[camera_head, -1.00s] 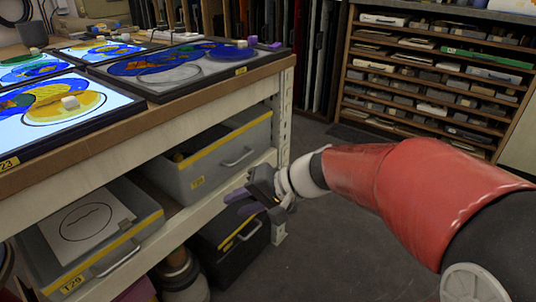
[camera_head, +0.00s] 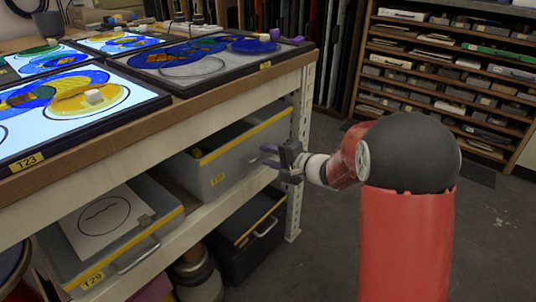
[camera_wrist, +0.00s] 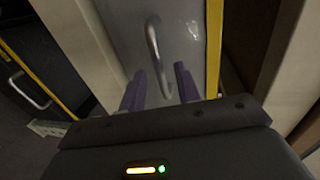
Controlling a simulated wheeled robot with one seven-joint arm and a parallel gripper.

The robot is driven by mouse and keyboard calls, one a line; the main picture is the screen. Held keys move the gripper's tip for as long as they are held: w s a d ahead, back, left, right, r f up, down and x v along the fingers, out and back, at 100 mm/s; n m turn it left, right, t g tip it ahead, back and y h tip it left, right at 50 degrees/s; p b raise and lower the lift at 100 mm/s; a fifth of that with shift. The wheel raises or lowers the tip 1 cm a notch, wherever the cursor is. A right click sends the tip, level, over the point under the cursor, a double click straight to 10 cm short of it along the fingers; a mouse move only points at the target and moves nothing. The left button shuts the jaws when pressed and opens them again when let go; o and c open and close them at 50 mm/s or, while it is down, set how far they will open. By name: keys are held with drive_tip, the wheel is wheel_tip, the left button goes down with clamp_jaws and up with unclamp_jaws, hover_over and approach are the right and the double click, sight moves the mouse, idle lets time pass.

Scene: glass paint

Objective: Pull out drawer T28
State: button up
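A grey drawer with a yellow top edge (camera_head: 236,173) sits under the bench in the head view. Its yellow label is too small to read surely, but it is likely T28. My gripper (camera_head: 268,157) is at the right part of its front and hides the handle there. In the wrist view the drawer's front (camera_wrist: 184,42) and its curved metal handle (camera_wrist: 154,48) lie straight ahead. My gripper (camera_wrist: 159,84) is open, its two purple fingers apart. The handle's lower end shows between the fingertips; I cannot tell whether it is inside the gap or just beyond.
A grey drawer T29 (camera_head: 154,246) stands lower left with a paper on it. A black drawer (camera_head: 247,246) with a yellow edge is below. The bench leg (camera_head: 300,150) stands close right of my gripper. Open floor (camera_head: 320,240) lies right, with a shelf rack (camera_head: 440,70) behind.

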drive_tip(key=shift+w+a+f, duration=0.1)
drive_tip(key=shift+w+a, duration=0.15)
drive_tip(key=shift+a, duration=0.1)
clamp_jaws()
drive_tip(key=shift+s+d, duration=0.1)
drive_tip(key=f+b+v, duration=0.2)
drive_tip(key=b+v, duration=0.3)
drive_tip(key=v, duration=0.5)
drive_tip(key=f+b+v, duration=0.2)
drive_tip(key=b+v, duration=0.4)
drive_tip(key=v, duration=0.5)
drive_tip(key=shift+s+d+f, duration=0.3)
drive_tip(key=shift+s+d, duration=0.05)
drive_tip(key=shift+d, duration=0.15)
